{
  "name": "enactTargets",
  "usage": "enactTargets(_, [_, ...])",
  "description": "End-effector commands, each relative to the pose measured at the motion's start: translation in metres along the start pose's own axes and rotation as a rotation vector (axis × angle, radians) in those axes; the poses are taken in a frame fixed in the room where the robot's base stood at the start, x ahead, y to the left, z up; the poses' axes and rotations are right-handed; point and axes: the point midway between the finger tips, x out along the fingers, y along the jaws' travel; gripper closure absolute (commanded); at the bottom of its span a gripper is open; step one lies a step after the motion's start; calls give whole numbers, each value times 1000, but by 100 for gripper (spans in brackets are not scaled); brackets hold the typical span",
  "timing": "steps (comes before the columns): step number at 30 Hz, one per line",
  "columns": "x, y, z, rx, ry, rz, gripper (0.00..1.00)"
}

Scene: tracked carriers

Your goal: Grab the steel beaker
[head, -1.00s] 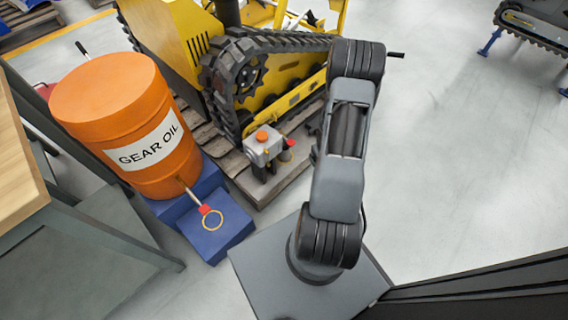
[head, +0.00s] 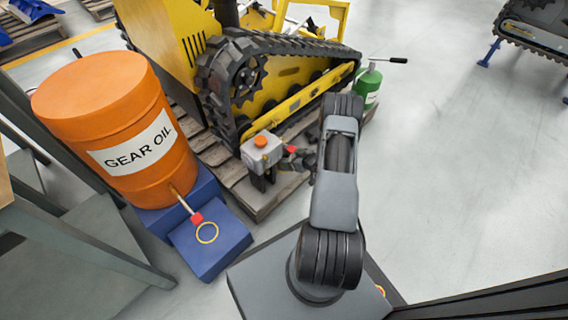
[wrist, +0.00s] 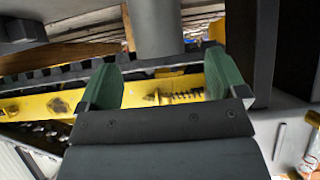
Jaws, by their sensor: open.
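I do not see a thing that is clearly a steel beaker in either view. My gripper (wrist: 166,78) is open in the wrist view, with a green-padded finger on each side and nothing between the pads. Behind the fingers lie the yellow frame and black track of a tracked carrier (head: 300,98). A plain grey cylinder (wrist: 154,25) stands beyond the fingertips at the top of the wrist view; I cannot tell what it is.
The carrier stands on a wooden pallet (head: 253,203). A grey box with an orange button (head: 262,150) stands at its near corner. An orange gear oil drum (head: 115,130) with a tap stands on a blue stand (head: 212,245) at left. A green can (head: 368,85) is behind my arm.

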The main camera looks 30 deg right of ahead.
Motion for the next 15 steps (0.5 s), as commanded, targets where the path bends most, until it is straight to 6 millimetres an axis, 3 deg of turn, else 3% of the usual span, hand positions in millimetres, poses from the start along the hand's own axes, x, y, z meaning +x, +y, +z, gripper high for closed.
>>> enactTargets(3, [16, 0, 2, -1, 0, 0, 9])
enactTargets(11, [30, 1, 2, 0, -1, 1, 9])
enactTargets(15, [52, 2, 5, -2, 0, 0, 9])
